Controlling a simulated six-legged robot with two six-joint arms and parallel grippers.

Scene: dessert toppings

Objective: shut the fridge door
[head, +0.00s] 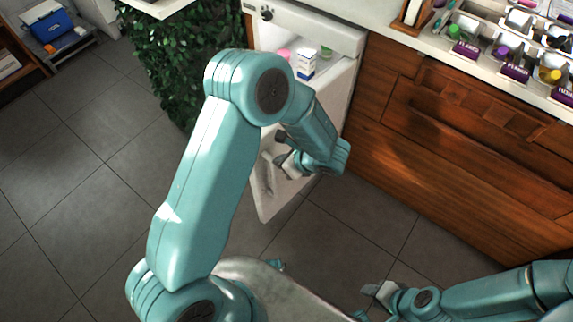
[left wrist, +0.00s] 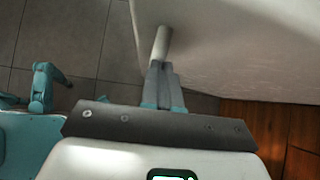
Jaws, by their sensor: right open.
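The white fridge (head: 345,42) stands under the counter with its door (head: 262,195) swung open toward me. My left arm hides much of the door and the fridge's inside. My left gripper (head: 282,157) is at the door's inner side as seen in the head view. In the left wrist view the white door (left wrist: 245,45) fills the upper right, and a pale round bar (left wrist: 162,43), like a handle, meets the fingertips (left wrist: 160,68). I cannot tell whether the fingers grip it. My right gripper (head: 377,291) is open and empty, low over the floor.
A white carton (head: 306,65) and small pink and green items are inside the fridge. Wooden drawers (head: 470,150) stand to its right, with toppings trays on the counter above. A leafy plant (head: 165,60) stands left of the fridge. The tiled floor (head: 70,190) at left is clear.

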